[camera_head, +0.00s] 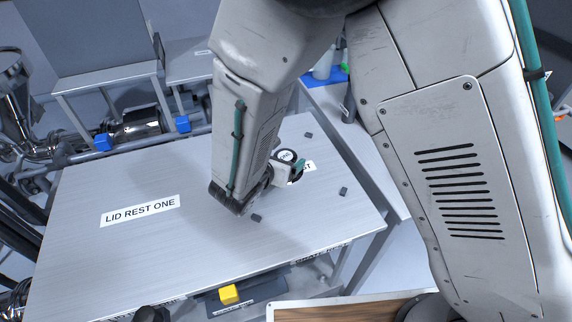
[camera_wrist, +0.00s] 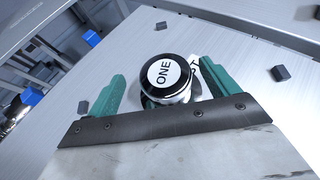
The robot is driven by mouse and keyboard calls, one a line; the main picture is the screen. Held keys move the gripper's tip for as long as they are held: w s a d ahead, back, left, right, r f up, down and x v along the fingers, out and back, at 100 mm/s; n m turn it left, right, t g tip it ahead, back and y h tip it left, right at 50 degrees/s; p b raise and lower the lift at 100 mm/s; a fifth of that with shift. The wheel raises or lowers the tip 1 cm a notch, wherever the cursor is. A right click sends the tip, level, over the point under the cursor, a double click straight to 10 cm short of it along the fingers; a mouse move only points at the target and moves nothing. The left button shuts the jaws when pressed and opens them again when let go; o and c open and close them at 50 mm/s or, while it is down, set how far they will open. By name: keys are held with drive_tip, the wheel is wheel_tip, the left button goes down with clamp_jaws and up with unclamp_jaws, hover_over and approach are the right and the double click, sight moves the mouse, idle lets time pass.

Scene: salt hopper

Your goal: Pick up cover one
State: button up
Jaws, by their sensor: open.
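Cover one (camera_head: 286,155) has a round knob with a black rim and a white top marked "ONE", on the grey metal table. In the wrist view the knob (camera_wrist: 164,76) has a shiny metal side and stands between my gripper's two green fingers. My gripper (camera_wrist: 162,68) is open, one finger on each side of the knob, with a visible gap on the left. Whether the right finger touches it I cannot tell. In the head view my gripper (camera_head: 294,170) is partly hidden by my arm. The cover's lower part is hidden.
Small dark blocks (camera_head: 343,191) stand on the table around the cover. A label "LID REST ONE" (camera_head: 140,210) marks a clear area at the left. Another label (camera_head: 308,167) beside the cover is partly hidden. A yellow block (camera_head: 229,294) is below the front edge.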

sight(285, 155)
drive_tip(key=x, duration=0.4)
drive_tip(key=shift+s+d, duration=0.15)
drive_tip(key=shift+d, duration=0.1)
drive_tip(key=c, duration=1.2)
drive_tip(key=shift+r, duration=0.1)
drive_tip(key=shift+c, duration=0.2)
drive_tip(key=shift+r, duration=0.15)
